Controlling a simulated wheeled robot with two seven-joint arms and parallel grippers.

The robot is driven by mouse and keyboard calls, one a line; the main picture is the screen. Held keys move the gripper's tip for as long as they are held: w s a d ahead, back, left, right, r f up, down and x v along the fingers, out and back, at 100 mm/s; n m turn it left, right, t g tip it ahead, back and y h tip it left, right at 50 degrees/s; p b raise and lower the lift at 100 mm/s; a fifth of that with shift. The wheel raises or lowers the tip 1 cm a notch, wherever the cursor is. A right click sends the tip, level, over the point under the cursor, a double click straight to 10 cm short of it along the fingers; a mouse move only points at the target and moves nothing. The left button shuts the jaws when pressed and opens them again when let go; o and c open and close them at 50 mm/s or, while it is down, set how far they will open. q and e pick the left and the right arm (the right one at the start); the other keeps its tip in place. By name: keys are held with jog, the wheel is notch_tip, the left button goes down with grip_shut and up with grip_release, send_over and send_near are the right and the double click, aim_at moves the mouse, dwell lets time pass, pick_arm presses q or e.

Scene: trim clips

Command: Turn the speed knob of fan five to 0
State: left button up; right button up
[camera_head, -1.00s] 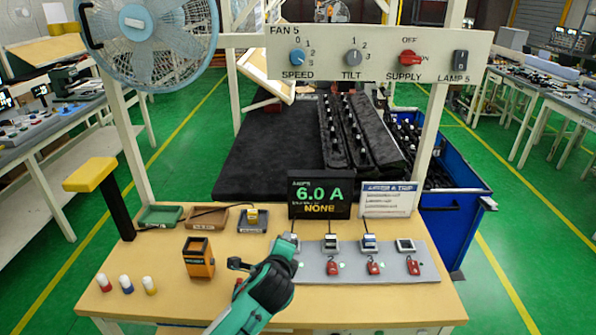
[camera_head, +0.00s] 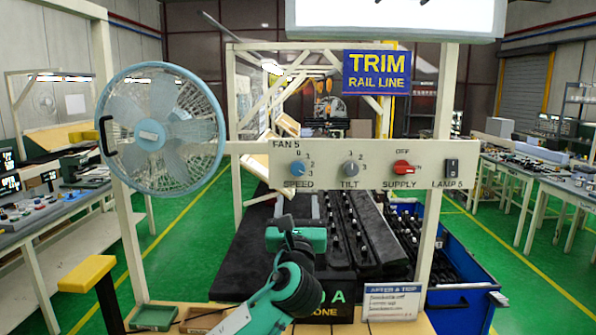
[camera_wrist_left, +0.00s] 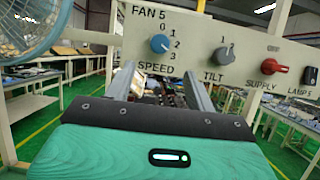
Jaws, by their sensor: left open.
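The blue speed knob (camera_head: 298,168) of fan five is at the left end of the pale control panel (camera_head: 330,183). It also shows in the left wrist view (camera_wrist_left: 160,43), with the numbers 0 to 3 around its right side. I cannot clearly tell which number it points to. My left gripper (camera_head: 296,213) is raised below the speed knob, apart from it. In the left wrist view its two fingers (camera_wrist_left: 161,85) are spread with nothing between them, and the knob shows above and beyond them. My right gripper is not in view.
The tilt knob (camera_head: 349,169), red supply switch (camera_head: 403,168) and lamp switch (camera_head: 451,169) sit right of the speed knob. The caged fan (camera_head: 160,130) is at the left. Space before the panel looks clear.

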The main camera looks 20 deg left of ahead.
aim_at(298, 172)
pick_arm(q)
jog(key=p+x, duration=0.4)
jog(key=x, duration=0.6)
jog(key=shift+w+a, duration=0.15)
jog(key=shift+w, duration=0.35)
